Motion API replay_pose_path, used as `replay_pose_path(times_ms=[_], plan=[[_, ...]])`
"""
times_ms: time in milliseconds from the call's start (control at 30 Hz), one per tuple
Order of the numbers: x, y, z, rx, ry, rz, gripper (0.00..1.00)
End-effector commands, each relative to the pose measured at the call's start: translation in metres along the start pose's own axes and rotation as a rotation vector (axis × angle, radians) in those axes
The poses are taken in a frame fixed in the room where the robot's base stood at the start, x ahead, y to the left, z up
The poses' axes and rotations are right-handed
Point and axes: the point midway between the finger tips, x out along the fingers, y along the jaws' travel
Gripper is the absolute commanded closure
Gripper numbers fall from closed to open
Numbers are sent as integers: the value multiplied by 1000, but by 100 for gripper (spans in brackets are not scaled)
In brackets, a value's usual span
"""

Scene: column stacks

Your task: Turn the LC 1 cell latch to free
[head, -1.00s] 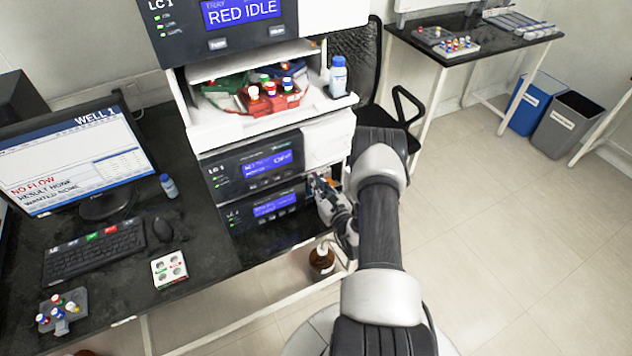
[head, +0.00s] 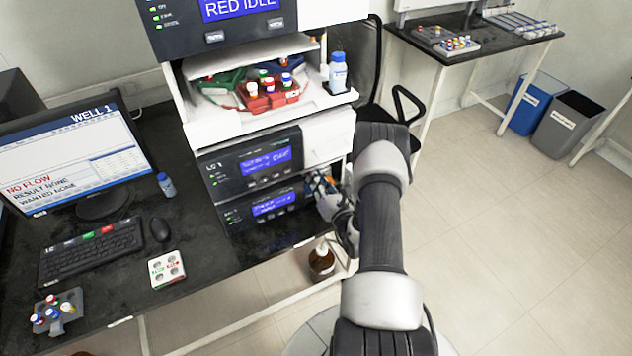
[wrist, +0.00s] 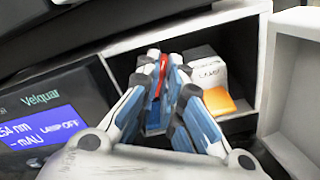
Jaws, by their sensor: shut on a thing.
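My gripper (wrist: 161,62) reaches into an open compartment (wrist: 235,50) beside the LC 1 detector panel, which reads LAMP OFF (wrist: 50,125). Its blue-padded fingers are nearly together, shut on a narrow red piece (wrist: 157,82) between the tips. This looks like the cell latch, but the fingers cover most of it, so its setting cannot be read. A white block with dark lettering (wrist: 204,68) and an orange block (wrist: 219,101) are just right of the fingers. In the head view my gripper (head: 322,186) is at the right side of the LC 1 stack (head: 250,165), partly hidden by my arm.
A white panel (wrist: 292,95) stands at the compartment's right. Above is an open tray with red and green vial holders (head: 270,98) and a bottle (head: 338,73). A brown bottle (head: 322,262) stands below. The monitor (head: 75,150) reads NO FLOW.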

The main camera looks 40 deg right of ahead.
Motion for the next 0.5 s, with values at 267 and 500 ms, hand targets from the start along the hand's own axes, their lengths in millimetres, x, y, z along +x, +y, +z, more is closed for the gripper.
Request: replay_pose_path(times_ms=[267, 500], plan=[[0, -2, -1, 263, 1, 0, 100], [0, -3, -1, 490, 1, 0, 100]])
